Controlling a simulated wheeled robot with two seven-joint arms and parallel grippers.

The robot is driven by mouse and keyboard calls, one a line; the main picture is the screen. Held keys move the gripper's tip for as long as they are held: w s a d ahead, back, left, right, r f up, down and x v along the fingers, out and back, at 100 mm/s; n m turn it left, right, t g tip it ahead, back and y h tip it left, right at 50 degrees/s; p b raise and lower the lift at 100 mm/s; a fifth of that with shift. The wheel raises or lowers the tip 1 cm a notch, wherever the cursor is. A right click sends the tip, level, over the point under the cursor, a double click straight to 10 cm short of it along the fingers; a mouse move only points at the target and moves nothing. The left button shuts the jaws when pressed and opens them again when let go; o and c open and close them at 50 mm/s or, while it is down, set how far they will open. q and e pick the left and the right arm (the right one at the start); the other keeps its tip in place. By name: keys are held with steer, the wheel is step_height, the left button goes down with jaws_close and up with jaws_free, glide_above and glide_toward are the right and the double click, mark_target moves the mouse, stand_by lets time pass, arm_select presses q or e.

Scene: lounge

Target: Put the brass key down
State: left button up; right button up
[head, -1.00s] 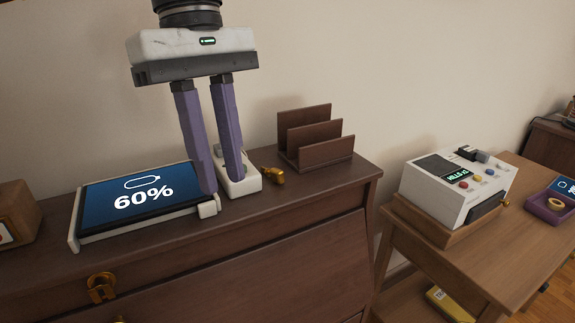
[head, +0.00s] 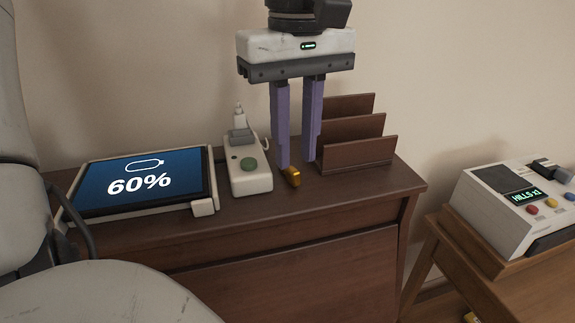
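The brass key (head: 292,177) is a small gold piece on the dark wooden dresser top (head: 350,186), between the white device with a green button and the wooden rack. My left gripper (head: 296,164) points down over it, its two purple fingers apart. The fingertips are close to the key, one on its left and one to the right and behind. Part of the key is hidden by the left finger. I cannot tell whether either finger touches it. My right gripper is out of view.
A tablet showing 60% (head: 145,182) lies at the left, beside the white device (head: 248,172). The slotted wooden rack (head: 358,152) stands just right of my fingers. A white machine with coloured buttons (head: 505,215) sits on a lower table at the right. The dresser's front strip is clear.

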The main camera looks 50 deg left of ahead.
mark_target(297, 172)
arm_select(q)
step_height(297, 172, down, 3)
steer(key=shift+d+r, duration=0.15)
steer(key=shift+f, duration=0.5)
jaws_close()
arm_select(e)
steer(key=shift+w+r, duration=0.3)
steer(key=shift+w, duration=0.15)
arm_select(q)
steer(key=shift+r, duration=0.15)
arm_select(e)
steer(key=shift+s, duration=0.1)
